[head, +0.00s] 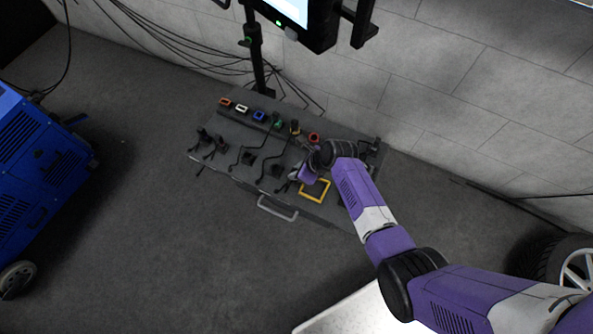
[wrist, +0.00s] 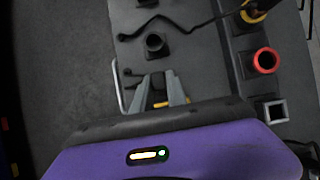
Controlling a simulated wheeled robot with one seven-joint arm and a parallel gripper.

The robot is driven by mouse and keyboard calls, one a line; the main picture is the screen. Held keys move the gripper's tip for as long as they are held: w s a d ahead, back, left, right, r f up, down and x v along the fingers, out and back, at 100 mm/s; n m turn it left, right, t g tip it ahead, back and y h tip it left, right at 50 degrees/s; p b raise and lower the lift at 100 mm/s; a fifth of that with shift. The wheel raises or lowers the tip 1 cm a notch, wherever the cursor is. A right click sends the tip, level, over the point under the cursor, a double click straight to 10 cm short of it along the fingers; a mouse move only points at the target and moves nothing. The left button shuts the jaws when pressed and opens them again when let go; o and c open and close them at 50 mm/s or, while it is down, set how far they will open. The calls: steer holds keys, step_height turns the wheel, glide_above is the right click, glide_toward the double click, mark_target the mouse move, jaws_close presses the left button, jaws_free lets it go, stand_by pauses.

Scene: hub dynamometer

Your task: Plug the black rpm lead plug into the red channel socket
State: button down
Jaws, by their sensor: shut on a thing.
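My gripper (head: 294,176) is low over the front right part of the dark panel, beside a yellow square outline. In the wrist view my gripper (wrist: 161,84) has its grey fingers close together around a small dark thing, likely the black rpm lead plug; the fingers mostly hide it. A round red-rimmed socket (wrist: 265,60) is to the right of the fingers, apart from them. It also shows in the head view (head: 314,138), behind the gripper. An orange-red rectangular socket (head: 225,102) is at the far left of the row.
White (head: 242,108), blue (head: 259,116), green (head: 277,122) and yellow (head: 295,129) sockets stand between them. Several black leads and holders lie across the panel (head: 235,171). A black round holder (wrist: 155,43) is just beyond my fingers. A grey handle (head: 277,208) edges the front.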

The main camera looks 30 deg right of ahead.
steer(key=shift+r, duration=0.15)
steer(key=shift+r+p, duration=3.5)
steer(key=shift+p, duration=0.45)
steer(key=shift+d+f, duration=0.1)
steer(key=w+d+b, duration=0.8)
steer(key=w+d, duration=0.1)
steer(key=d, duration=0.3)
steer(key=shift+d, duration=0.15)
stand_by(0.4)
steer(key=shift+f+b, duration=0.35)
steer(key=shift+f, duration=0.1)
steer(key=shift+f, duration=0.1)
stand_by(0.7)
